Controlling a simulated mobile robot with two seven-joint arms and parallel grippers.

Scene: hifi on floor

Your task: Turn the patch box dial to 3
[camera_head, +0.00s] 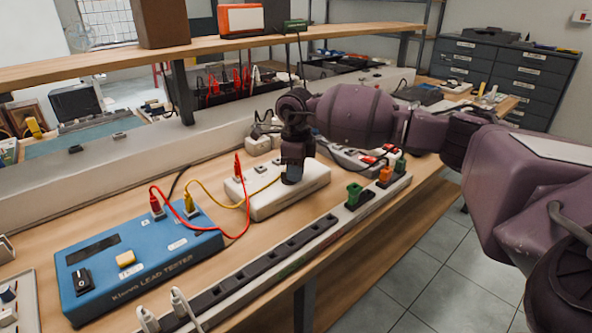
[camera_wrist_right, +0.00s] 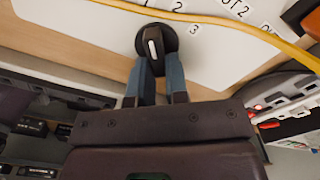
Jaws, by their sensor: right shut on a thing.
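The patch box (camera_head: 262,200) is a white box on the bench in the head view, with a red and a yellow lead plugged into it. Its black dial (camera_wrist_right: 156,41) has a white mark and shows in the wrist view, with printed numbers 1, 2 and 3 around its upper right. The white mark runs roughly up and down in that view; I cannot tell for sure which number it points at. My right gripper (camera_wrist_right: 160,68) is shut on the dial, its blue-grey fingers reaching down to it. In the head view the right gripper (camera_head: 292,172) hides the dial. My left gripper is out of view.
The blue lead tester (camera_head: 140,268) stands left of the box, joined to it by the leads. A long socket strip (camera_head: 285,250) runs along the bench's front edge. A yellow lead (camera_wrist_right: 225,20) passes close to the dial. A shelf (camera_head: 230,52) hangs behind.

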